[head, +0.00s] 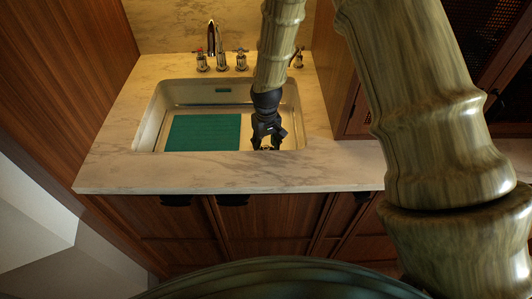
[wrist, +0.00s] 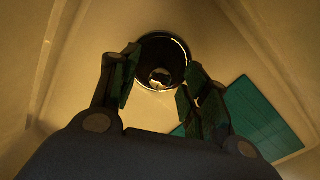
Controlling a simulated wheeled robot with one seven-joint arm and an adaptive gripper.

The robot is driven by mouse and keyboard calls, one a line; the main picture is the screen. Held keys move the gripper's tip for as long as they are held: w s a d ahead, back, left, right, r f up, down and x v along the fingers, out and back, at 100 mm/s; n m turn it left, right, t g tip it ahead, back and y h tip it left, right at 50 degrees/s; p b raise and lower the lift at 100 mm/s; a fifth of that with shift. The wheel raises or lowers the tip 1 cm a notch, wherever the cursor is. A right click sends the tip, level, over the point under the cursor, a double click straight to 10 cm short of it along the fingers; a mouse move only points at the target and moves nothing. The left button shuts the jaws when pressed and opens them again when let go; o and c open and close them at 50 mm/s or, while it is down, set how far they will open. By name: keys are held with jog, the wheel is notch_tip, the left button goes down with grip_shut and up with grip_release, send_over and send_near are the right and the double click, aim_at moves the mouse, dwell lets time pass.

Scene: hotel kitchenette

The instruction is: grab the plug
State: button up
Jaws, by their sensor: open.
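The plug (wrist: 161,77) appears in the wrist view as a dark, shiny round piece with a small bright knob at its middle. It lies at the bottom of the sink (head: 147,122), and I cannot tell whether it is seated in the drain. My gripper (head: 267,142) points down into the right part of the sink. In the wrist view its two fingers (wrist: 160,68) are apart, one to each side of the plug, with nothing held between them. Contact with the plug cannot be made out. In the head view my gripper mostly hides the plug.
A teal mat (head: 203,132) lies on the sink floor to the left of my gripper. A faucet (head: 212,40) with several handles stands behind the sink. The marble counter (head: 110,168) surrounds the basin, and a wooden cabinet (head: 333,85) rises on the right.

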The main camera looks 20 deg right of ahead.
jog(key=shift+f, duration=0.75)
grip_shut()
jog(key=shift+r, duration=0.1)
